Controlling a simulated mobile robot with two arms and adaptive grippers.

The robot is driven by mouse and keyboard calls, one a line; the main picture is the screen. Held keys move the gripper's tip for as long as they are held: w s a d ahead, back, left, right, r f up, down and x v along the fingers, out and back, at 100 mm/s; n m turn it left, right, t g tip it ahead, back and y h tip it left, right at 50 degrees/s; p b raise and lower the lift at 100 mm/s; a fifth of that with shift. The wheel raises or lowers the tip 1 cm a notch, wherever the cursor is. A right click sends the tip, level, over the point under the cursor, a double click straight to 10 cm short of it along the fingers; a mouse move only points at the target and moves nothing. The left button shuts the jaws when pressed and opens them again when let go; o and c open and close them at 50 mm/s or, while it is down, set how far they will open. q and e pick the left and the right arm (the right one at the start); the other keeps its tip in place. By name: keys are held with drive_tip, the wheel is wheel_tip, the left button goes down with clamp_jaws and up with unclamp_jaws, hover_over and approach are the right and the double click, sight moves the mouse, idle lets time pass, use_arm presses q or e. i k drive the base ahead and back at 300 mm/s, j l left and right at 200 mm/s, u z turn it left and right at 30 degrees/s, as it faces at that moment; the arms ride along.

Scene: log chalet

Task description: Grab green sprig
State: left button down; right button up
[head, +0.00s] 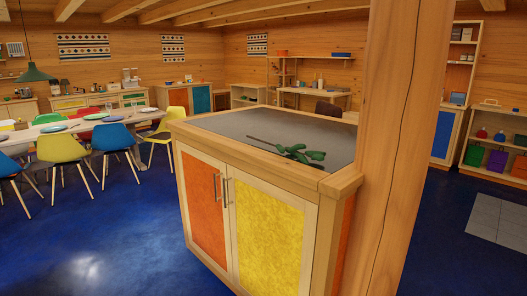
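The green sprig (300,152) lies on the dark top of a wooden cabinet (232,121), towards its front right corner. It has a thin dark stem reaching to the left and several thick green leaves at the right. Nothing touches it apart from the cabinet top. Neither of my grippers shows in the head view.
A thick wooden post (400,130) stands right beside the cabinet's right end. The cabinet has an orange door (203,195) and a yellow door (265,235). A dining table (85,125) with coloured chairs stands at the left. Blue floor (110,250) is free in front.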

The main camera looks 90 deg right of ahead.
sight(314, 156)
drive_tip(key=z, duration=3)
